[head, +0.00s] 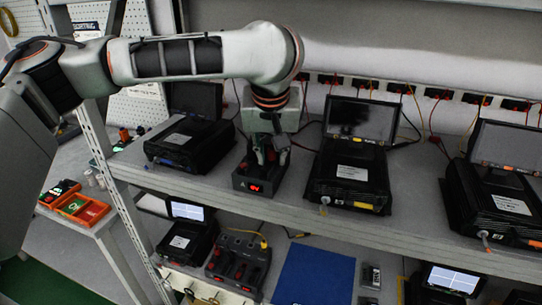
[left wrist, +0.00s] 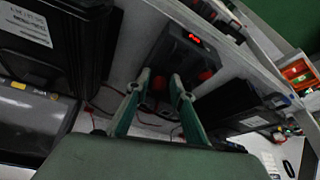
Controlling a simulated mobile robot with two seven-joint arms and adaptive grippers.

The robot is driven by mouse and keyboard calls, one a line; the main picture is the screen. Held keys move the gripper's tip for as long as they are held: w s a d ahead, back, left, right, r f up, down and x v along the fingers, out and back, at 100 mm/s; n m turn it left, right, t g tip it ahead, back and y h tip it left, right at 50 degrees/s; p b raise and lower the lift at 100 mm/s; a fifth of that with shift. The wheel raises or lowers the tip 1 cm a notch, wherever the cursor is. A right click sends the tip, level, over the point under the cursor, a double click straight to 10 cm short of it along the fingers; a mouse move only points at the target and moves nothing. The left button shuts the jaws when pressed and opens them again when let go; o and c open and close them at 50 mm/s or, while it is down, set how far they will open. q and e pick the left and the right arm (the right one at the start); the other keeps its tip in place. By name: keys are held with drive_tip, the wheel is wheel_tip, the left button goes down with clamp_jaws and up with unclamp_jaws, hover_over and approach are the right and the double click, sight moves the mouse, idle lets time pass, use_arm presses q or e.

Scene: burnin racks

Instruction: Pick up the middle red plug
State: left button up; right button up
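A small black box with a lit red display (head: 256,188) stands on the upper shelf; it also shows in the left wrist view (left wrist: 185,45). In that view red plugs sit on its near side: one red plug (left wrist: 159,83) appears between my left fingertips, and another (left wrist: 206,75) lies to the right of the fingers. My left gripper (head: 267,157) points down at this box, its green fingers apart in the left wrist view (left wrist: 159,80). I cannot tell whether either finger touches the plug. In the head view the gripper hides most of the plugs. My right gripper is not in view.
Black units with screens flank the box, one at the left (head: 188,142) and one at the right (head: 350,175). Red and black sockets with cables line the wall behind. The lower shelf holds another plug box (head: 238,262) and a blue mat (head: 315,275).

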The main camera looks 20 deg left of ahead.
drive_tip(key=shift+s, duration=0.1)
use_arm(q)
drive_tip(key=c, duration=0.6)
clamp_jaws()
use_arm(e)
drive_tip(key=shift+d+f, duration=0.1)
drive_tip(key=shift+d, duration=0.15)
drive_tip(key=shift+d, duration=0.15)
